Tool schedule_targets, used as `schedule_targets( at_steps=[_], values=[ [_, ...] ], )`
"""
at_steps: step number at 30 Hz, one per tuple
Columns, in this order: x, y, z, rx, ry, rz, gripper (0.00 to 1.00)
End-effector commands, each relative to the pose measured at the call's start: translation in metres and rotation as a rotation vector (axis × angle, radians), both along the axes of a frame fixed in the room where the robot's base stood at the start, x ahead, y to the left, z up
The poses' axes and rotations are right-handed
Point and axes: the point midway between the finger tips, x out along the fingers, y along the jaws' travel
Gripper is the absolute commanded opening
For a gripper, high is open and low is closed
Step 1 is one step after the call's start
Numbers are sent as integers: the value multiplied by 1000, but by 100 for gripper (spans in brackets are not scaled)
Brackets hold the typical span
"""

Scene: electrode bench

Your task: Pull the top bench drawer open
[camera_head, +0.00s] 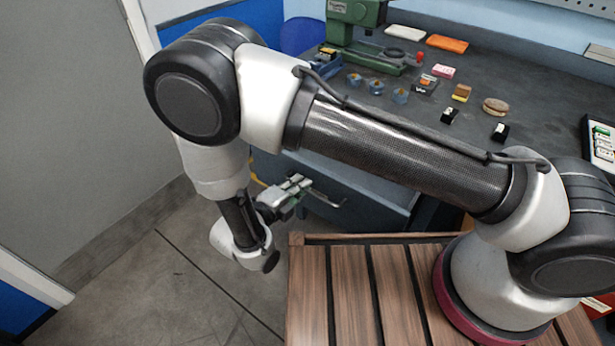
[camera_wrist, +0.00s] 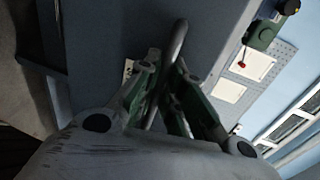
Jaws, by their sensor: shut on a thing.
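The blue-grey bench drawer front (camera_head: 362,193) shows below the dark bench top in the head view, partly hidden by my arm. Its metal bar handle (camera_head: 328,199) sticks out at the left part of the front. My gripper (camera_head: 300,186) is at this handle. In the wrist view, the handle (camera_wrist: 178,42) runs between the green fingers of my gripper (camera_wrist: 166,78), which are shut on it. The drawer front (camera_wrist: 105,45) fills the upper middle there. I cannot tell whether the drawer stands slightly open.
The bench top (camera_head: 455,75) carries a green machine (camera_head: 355,35), several small blocks and a white tray (camera_head: 602,140) at the right. A slatted wooden surface (camera_head: 350,295) lies under my arm's base. Floor (camera_head: 150,290) is free at the lower left.

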Motion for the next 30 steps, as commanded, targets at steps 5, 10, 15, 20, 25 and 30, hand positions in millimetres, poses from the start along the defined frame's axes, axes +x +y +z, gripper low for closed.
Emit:
schedule_targets(
  at_steps=[5, 10, 15, 20, 25, 30],
  values=[
    [-6, 4, -1, -1, 2, 0, 0],
    [-7, 4, -1, -1, 2, -1, 0],
    [-7, 4, -1, 0, 2, -1, 0],
    [-6, 4, -1, 0, 2, -1, 32],
    [-6, 4, 0, 0, 2, -1, 32],
    [-8, 6, 0, 0, 0, 0, 32]
  ],
)
